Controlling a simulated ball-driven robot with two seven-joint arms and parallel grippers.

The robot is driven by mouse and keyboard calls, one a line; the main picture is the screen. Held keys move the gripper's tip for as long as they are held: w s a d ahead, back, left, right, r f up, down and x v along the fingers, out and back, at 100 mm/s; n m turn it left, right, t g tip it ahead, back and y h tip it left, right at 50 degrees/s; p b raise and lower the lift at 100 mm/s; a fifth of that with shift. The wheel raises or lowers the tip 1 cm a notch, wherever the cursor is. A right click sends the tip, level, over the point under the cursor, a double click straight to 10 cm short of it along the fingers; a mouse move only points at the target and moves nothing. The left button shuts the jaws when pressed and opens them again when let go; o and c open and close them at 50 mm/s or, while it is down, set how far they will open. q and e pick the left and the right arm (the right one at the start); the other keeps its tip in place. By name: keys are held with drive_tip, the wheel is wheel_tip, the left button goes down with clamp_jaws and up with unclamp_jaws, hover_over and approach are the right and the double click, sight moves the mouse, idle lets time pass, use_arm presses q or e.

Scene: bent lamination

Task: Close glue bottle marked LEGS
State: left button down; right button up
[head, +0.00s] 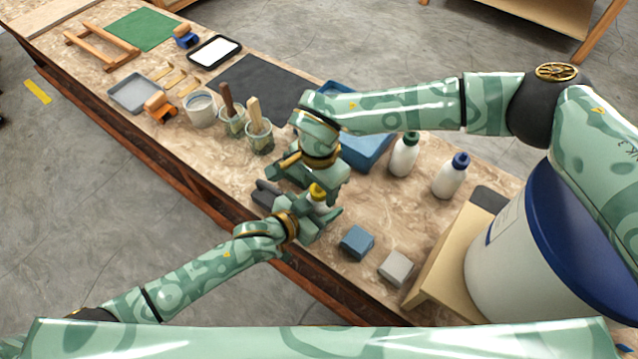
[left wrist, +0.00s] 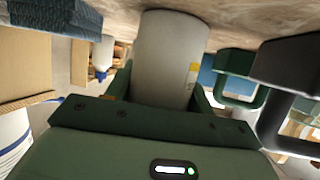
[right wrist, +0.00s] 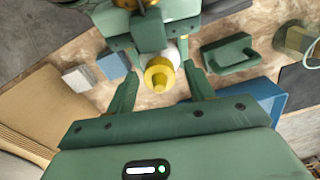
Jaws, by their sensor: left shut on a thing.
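A white glue bottle with a yellow cap (head: 317,191) stands roughly upright between my two grippers near the table's front edge. No LEGS marking can be read. My left gripper (head: 314,217) is shut on the bottle's body, whose pale side (left wrist: 168,58) fills the space between the fingers in the left wrist view, with a yellow patch on it. My right gripper (right wrist: 160,88) is open above the bottle, its fingers apart on either side of the yellow cap (right wrist: 159,74). I cannot tell how tightly the cap sits.
A green-capped bottle (head: 404,155) and a blue-capped bottle (head: 451,176) stand to the right. A blue block (head: 357,242) and a grey block (head: 396,268) lie near the front edge. A blue tray (head: 368,152) and brush jars (head: 259,138) are behind. A large blue-lidded bucket (head: 510,240) is at right.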

drive_tip(key=shift+r, duration=2.25)
drive_tip(key=shift+c, duration=0.3)
wheel_tip(320, 180, up, 2)
drive_tip(key=n, duration=0.4)
drive_tip(key=shift+r, duration=0.2)
drive_tip(key=r+n, duration=0.1)
drive_tip(key=n, duration=0.1)
drive_tip(key=shift+n, duration=0.3)
drive_tip(key=shift+f, duration=4)
